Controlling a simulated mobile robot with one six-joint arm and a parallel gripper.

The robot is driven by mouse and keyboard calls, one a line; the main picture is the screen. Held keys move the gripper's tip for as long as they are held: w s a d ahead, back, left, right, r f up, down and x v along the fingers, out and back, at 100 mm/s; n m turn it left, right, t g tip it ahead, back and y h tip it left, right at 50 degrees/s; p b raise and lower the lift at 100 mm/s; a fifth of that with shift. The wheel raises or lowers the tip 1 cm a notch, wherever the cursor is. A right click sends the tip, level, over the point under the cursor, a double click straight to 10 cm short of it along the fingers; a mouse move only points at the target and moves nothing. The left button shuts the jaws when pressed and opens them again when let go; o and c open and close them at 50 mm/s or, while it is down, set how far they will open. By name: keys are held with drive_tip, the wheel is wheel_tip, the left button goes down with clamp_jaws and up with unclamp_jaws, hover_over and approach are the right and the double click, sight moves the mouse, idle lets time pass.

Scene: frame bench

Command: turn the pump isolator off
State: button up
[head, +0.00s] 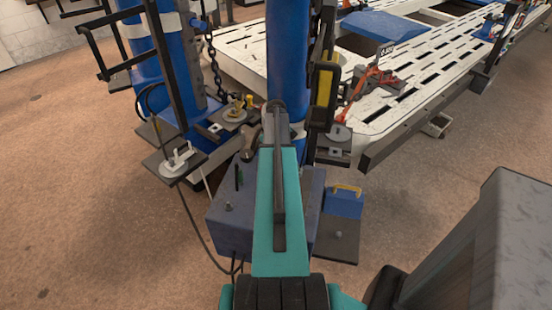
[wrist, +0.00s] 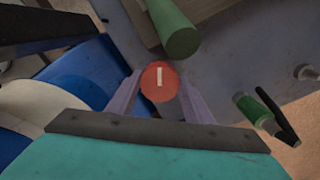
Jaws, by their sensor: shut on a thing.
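A round red knob (wrist: 160,80) with a white bar mark sits between the two fingers of my gripper (wrist: 160,92) in the wrist view. I take it to be the pump isolator. The white bar stands nearly upright in that picture. My gripper is shut on the knob, one pale finger on each side. In the head view my teal arm covers the knob and the fingertips. The grey cabinet (head: 231,227) shows on both sides of the arm.
A green cylinder (wrist: 176,32) lies just beyond the knob, and a green-and-black handle (wrist: 265,110) is to its right. A small metal knob (wrist: 306,72) is farther right. Blue posts (head: 287,60) rise behind.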

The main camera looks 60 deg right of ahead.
drive_tip(key=n, duration=0.5)
drive_tip(key=shift+s+d, duration=0.1)
idle(0.3)
drive_tip(key=o, duration=0.8)
drive_tip(key=shift+c, duration=0.2)
drive_tip(key=shift+r, duration=0.15)
wheel_tip(320, 180, up, 14)
drive_tip(key=b, duration=0.2)
drive_tip(key=shift+f, duration=0.2)
drive_tip(key=shift+f+n, duration=0.1)
drive_tip(key=shift+n, duration=0.2)
idle(0.3)
